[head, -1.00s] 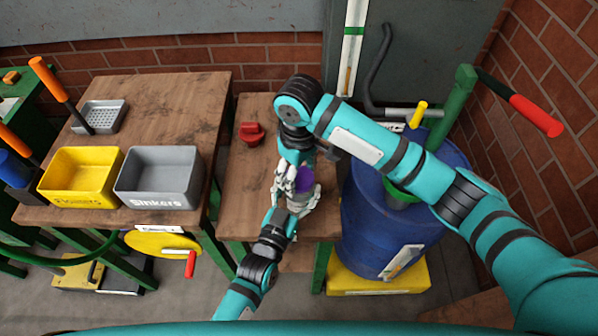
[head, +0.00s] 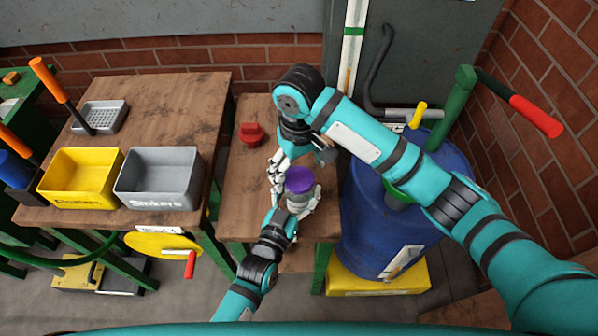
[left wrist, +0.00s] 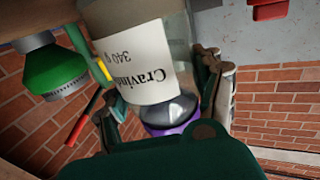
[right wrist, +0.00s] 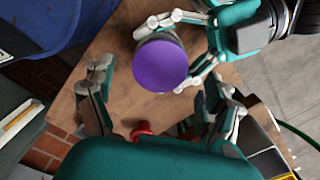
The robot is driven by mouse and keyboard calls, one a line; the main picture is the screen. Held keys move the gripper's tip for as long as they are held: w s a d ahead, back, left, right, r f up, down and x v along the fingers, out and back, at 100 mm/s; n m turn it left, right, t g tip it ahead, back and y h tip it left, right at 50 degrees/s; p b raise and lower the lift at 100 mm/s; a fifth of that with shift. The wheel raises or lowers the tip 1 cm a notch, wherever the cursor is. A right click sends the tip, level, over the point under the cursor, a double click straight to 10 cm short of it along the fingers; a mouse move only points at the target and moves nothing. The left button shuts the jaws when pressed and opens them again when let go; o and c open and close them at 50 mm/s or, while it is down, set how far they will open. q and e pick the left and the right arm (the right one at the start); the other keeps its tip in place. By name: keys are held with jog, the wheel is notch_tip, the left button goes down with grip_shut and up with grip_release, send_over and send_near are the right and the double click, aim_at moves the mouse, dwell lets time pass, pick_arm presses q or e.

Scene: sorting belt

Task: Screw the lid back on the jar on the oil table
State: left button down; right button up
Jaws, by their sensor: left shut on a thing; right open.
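The glass jar (head: 302,199) stands at the front of the oil table (head: 262,185), held from the front by my left gripper (head: 297,204), which is shut on it. The purple lid (head: 299,179) sits on the jar's mouth; it also shows from above in the right wrist view (right wrist: 160,64). In the left wrist view the jar's white label (left wrist: 137,65) and the lid (left wrist: 172,138) show upside down. How tightly the lid is screwed cannot be seen. My right gripper (head: 277,170) is open and empty, just behind and left of the lid, apart from it.
A red knobbed object (head: 251,133) lies farther back on the oil table. A blue drum (head: 375,235) with a green funnel (head: 398,198) stands close on the right. Yellow (head: 80,178) and grey (head: 158,178) bins stand on the left table.

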notch_tip(320, 180, up, 10)
dwell(0.3)
pick_arm(q)
jog(key=shift+c, duration=0.4)
grip_release()
jog(key=v, duration=1.2)
jog(key=shift+a, duration=0.1)
